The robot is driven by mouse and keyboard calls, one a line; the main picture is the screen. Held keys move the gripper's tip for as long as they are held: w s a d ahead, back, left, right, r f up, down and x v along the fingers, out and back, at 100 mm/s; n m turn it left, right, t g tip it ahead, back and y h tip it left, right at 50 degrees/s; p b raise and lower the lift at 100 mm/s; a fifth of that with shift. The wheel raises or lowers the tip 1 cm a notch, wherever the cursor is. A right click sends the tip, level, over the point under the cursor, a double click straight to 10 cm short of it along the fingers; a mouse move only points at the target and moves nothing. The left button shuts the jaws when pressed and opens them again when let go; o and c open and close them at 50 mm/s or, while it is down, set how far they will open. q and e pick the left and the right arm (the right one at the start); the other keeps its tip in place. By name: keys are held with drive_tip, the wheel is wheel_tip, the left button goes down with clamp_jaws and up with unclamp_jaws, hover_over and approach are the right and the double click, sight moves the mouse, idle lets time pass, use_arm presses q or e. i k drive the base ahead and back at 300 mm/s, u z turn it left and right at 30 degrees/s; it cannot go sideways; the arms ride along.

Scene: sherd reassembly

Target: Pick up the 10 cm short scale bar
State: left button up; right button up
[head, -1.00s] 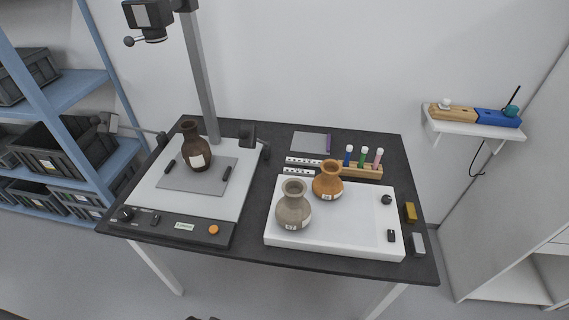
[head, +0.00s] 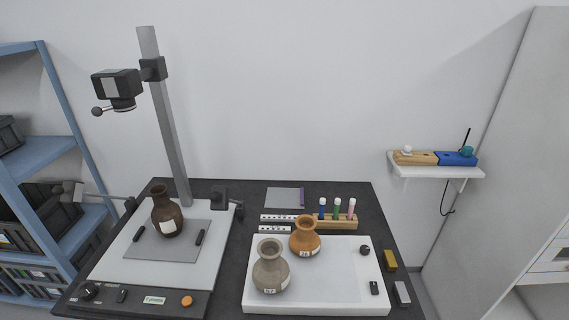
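Two black-and-white scale bars lie on the dark table just behind the white tray. The rear bar (head: 279,218) shows more length. The front bar (head: 273,228) shows less; its right end comes close to the orange vessel, and I cannot tell whether part of it is hidden. The front one looks like the short bar, but no length marking is readable. Neither of my grippers is in view.
A grey vessel (head: 270,268) and an orange vessel (head: 305,238) stand on the white tray (head: 340,285). A tube rack (head: 335,222) is right of the bars, a grey pad (head: 283,197) behind. A copy stand (head: 168,120) with a dark vase (head: 166,212) stands left.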

sight(279, 230)
drive_tip(key=z, duration=2.6)
drive_tip(key=k, duration=1.5)
drive_tip(key=u, duration=1.4)
